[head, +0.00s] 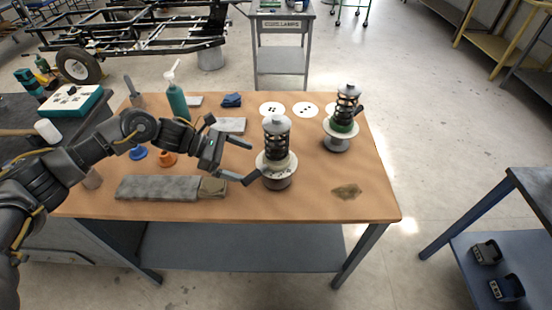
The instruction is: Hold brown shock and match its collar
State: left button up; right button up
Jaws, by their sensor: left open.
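A shock with a dark coil spring and grey cap (277,137) stands upright on a round pale base near the middle of the table; its lower part looks tan-brown. A second shock (346,104) stands farther right, with a green band low on it. A blue collar-like piece (138,152) and an orange one (167,159) lie on the table at left, partly behind my left arm. My left gripper (246,161) is open, its fingers pointing right toward the middle shock, just left of it and seemingly empty. My right gripper is not in view.
Two white discs with black dots (271,108) (305,110) lie at the back. A green bottle (177,102) stands at the back left. A long grey pad (158,188) lies at the front left. A brown stain (346,191) marks the otherwise clear front right.

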aim_at(273, 172)
pick_arm(q)
jog(key=x, duration=0.6)
jog(key=shift+d+p, duration=0.1)
jog(key=shift+p, duration=0.25)
jog(key=b+x, duration=0.2)
jog(key=b, duration=0.1)
jog(key=shift+d+f, duration=0.2)
jog(key=shift+f, duration=0.2)
jog(key=shift+d+f+b, duration=0.1)
jog(key=shift+d+b, duration=0.25)
jog(key=shift+b, duration=0.2)
jog(key=shift+d, duration=0.15)
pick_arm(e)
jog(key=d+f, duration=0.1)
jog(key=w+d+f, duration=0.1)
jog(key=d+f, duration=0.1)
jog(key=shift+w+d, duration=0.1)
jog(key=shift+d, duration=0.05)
